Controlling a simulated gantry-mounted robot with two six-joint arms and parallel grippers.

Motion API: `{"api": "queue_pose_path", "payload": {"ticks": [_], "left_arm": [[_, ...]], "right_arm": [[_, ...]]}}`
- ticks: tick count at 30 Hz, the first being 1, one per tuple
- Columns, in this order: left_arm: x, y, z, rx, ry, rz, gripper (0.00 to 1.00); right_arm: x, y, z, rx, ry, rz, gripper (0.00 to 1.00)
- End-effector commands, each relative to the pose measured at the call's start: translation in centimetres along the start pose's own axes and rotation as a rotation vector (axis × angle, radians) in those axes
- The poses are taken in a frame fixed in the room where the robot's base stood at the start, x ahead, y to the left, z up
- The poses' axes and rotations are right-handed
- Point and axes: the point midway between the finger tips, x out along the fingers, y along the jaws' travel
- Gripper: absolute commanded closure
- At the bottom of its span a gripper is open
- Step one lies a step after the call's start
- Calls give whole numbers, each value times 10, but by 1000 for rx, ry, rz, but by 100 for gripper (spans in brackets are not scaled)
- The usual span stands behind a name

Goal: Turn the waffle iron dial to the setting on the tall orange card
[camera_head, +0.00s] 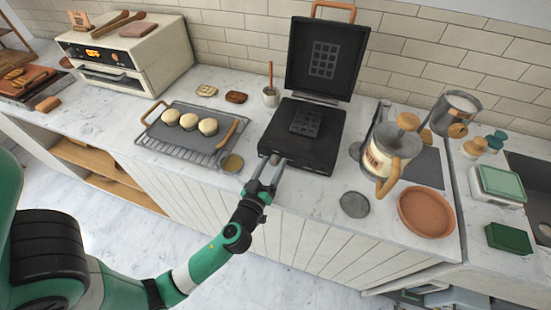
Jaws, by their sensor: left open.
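The black waffle iron (316,150) stands on the counter with its lid (325,62) raised. Its front edge faces me. I cannot make out the dial clearly; the gripper covers part of the front left corner. My left gripper (268,168) is open at that front left corner, its two fingertips very close to the iron's front; I cannot tell whether they touch it. A small orange card (80,19) stands on top of the toaster oven at the back left; its marking is too small to read. My right gripper is not in view.
Left of the iron, a tray of dough rounds (172,146) sits on a wire rack, with a small round cup (233,163) beside it. The toaster oven (147,57) is back left.

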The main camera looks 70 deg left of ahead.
Motion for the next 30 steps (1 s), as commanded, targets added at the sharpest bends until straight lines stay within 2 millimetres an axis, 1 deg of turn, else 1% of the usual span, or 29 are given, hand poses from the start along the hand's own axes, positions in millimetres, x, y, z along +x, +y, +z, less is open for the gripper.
{"api": "queue_pose_path", "payload": {"ticks": [5, 6, 8, 9, 11, 15, 17, 25, 30], "left_arm": [[0, 0, 0, 0, 0, 0, 34], [0, 0, 0, 0, 0, 0, 36], [0, 0, 0, 0, 0, 0, 46], [0, 0, 0, 0, 0, 0, 54], [0, 0, 0, 0, 0, 0, 64], [0, 0, 0, 0, 0, 0, 90], [0, 0, 0, 0, 0, 1, 100], [0, 0, 0, 6, -1, 1, 100], [0, 0, 1, 47, -2, 1, 100]], "right_arm": [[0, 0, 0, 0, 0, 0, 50], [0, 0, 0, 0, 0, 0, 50], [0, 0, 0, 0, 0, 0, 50], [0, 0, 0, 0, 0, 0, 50], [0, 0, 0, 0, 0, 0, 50], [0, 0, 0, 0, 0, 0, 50], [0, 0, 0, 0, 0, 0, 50], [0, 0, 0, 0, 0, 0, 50], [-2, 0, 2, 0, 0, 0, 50]]}}
